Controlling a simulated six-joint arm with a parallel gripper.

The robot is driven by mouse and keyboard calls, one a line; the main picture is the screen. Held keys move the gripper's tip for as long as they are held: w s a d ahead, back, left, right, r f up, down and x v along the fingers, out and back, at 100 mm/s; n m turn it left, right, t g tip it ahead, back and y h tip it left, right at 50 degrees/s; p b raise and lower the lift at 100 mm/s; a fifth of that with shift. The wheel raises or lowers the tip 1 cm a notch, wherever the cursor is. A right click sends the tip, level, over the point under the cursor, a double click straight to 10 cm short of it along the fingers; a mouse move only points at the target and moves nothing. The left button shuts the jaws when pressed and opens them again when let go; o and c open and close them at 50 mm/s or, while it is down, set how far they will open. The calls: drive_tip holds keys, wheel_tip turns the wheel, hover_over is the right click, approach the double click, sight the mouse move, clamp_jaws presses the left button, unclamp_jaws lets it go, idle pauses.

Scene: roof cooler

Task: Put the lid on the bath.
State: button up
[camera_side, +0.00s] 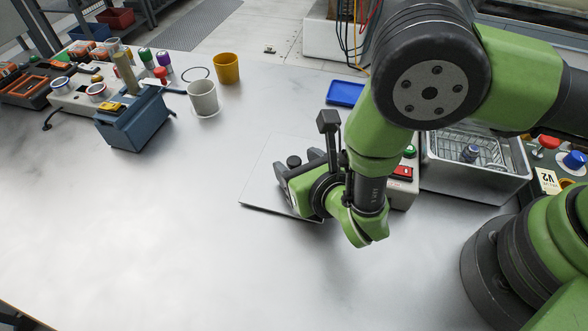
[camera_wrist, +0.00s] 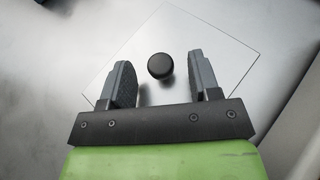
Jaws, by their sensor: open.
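The lid (camera_side: 262,185) is a flat, square, silvery plate lying on the metal table, with a round black knob (camera_wrist: 160,66) at its middle. In the wrist view the knob stands between the two open fingers of my gripper (camera_wrist: 165,82), apart from both. In the side view my gripper (camera_side: 303,166) is low over the lid, and my wrist hides the lid's right part. The bath (camera_side: 470,182) is an open metal tank at the right, with a wire rack and a small bluish-grey object inside. My arm hides part of its near left side.
A control box with a red switch (camera_side: 402,172) stands at the bath's left. A blue tray (camera_side: 345,93) lies behind the lid. A white cup (camera_side: 203,98), a yellow cup (camera_side: 226,68) and a blue bin (camera_side: 135,120) stand at back left. The table's front left is clear.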

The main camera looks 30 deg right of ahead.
drive_tip(key=shift+w+f, duration=0.2)
drive_tip(key=shift+w, duration=0.3)
drive_tip(key=c, duration=1.1)
clamp_jaws()
drive_tip(key=shift+r, duration=0.15)
